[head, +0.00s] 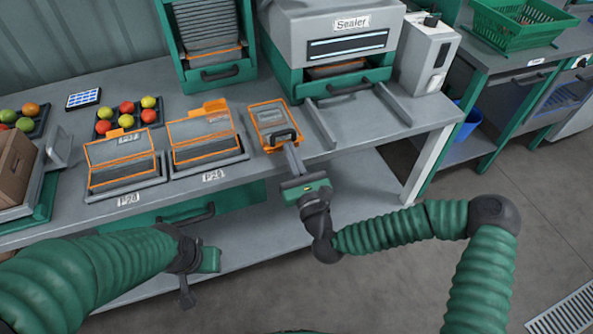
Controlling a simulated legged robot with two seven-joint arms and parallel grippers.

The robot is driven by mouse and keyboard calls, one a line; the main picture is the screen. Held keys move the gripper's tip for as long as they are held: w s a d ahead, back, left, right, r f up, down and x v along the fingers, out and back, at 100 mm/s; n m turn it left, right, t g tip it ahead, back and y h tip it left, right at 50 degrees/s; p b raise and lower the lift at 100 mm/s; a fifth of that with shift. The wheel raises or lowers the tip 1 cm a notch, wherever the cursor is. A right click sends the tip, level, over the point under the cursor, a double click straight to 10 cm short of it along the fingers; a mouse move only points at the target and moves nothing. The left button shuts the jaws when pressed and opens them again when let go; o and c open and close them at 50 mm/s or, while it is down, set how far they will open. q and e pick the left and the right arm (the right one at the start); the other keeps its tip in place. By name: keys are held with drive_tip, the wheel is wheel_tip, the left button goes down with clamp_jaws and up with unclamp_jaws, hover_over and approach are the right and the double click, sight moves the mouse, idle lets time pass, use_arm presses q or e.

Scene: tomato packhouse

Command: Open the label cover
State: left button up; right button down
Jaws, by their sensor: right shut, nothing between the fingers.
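A small grey box with an orange-edged lid (268,113) lies on the bench, right of the two open-topped boxes; it looks like the label cover, though no label on it is readable. The lid looks down. A dark handle (283,134) sits on its front part. My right gripper (291,152) is shut and empty, its fingers pointing at the box's front edge just below the handle; whether they touch cannot be told. My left gripper (187,300) hangs in front of the bench, away from the box; its fingers are unclear.
Two orange-edged boxes, tagged P28 (125,172) and P29 (205,150), have raised flaps. The Sealer (335,45) stands behind, with two grey rails (320,125) at the right. Trays of tomatoes and a cardboard box (15,162) are at the left.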

drive_tip(key=shift+w+a+r, duration=0.1)
drive_tip(key=shift+w+r, duration=0.05)
drive_tip(key=shift+r, duration=0.3)
drive_tip(key=shift+w+a+r, duration=0.1)
drive_tip(key=shift+w+a, duration=0.05)
